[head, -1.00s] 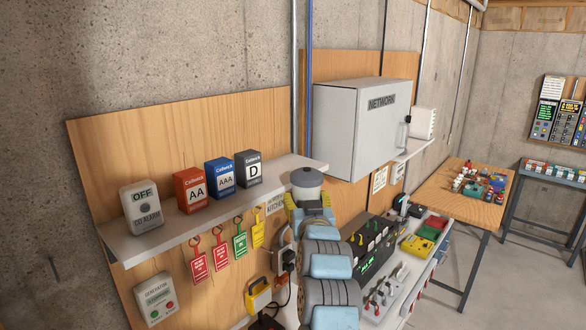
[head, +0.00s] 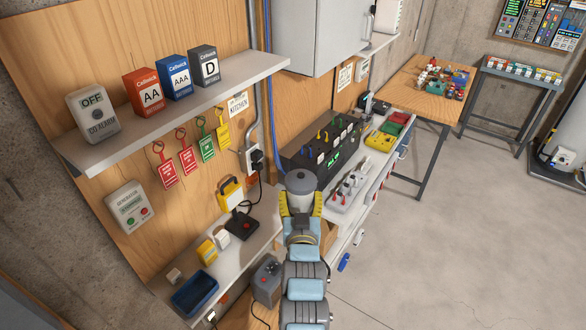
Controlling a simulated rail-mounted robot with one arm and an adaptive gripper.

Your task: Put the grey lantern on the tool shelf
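The grey lantern (head: 300,184), a grey cylinder with a darker top, sits upright between the yellow fingers of my gripper (head: 301,204) in the head view. The fingers are closed in on its two sides, and its lower part is partly hidden by my gripper. It appears in front of the lower bench, near the dark panel. A white wall shelf (head: 215,103) carries boxes at the upper left, apart from the lantern. No label in view tells which surface is the tool shelf.
On the wall shelf stand a CO alarm (head: 93,115) and red, blue and grey battery boxes. Tags hang below. A wooden table (head: 432,88) stands farther right. Floor at right is clear.

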